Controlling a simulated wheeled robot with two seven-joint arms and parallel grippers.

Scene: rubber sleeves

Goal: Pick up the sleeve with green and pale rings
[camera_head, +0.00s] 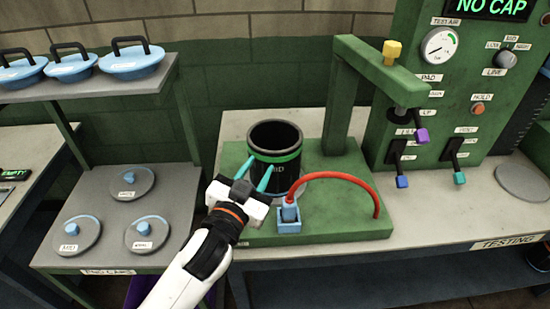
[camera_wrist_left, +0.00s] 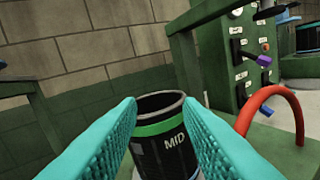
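The sleeve (camera_head: 275,168) is a black, open-topped cylinder standing upright on the green base of the test stand. It has a green ring and a thin pale ring near its top, and a pale ring shows low down. In the left wrist view the sleeve (camera_wrist_left: 160,155) reads "MID" and shows between my finger pads. My left gripper (camera_head: 261,163) is open in front of the sleeve, its two teal fingers pointing at the near wall. Whether the fingertips touch it I cannot tell. My right gripper is not in view.
A blue fitting (camera_head: 289,214) with a red hose (camera_head: 345,177) is right of the sleeve. The green post and arm (camera_head: 345,100) rise behind it. The control panel (camera_head: 440,110) has levers at right. End caps (camera_head: 142,233) lie on the left shelf.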

